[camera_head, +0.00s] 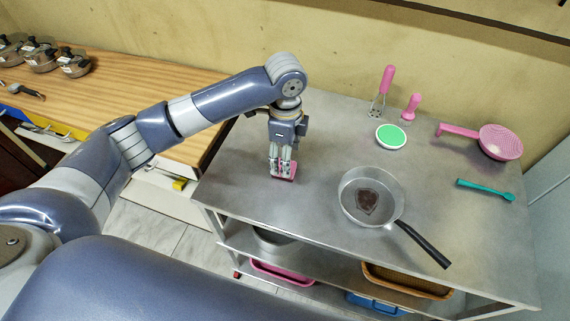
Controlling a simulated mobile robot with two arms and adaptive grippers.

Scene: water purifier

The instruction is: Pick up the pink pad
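The pink pad (289,174) is a small pink piece at the left part of the metal table (320,135). My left gripper (281,173) points straight down over it, with its fingertips at the pad. The fingers hide part of the pad. I cannot tell whether they are closed on it or only around it, or whether the pad touches the table. My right gripper is not in view.
A frying pan (353,209) with a dark piece inside stands right of the gripper. A green-topped round item (391,137), pink-handled tools (387,80), a pink strainer (499,142) and a teal brush (485,189) lie farther back and right. A wooden counter (130,95) is at left.

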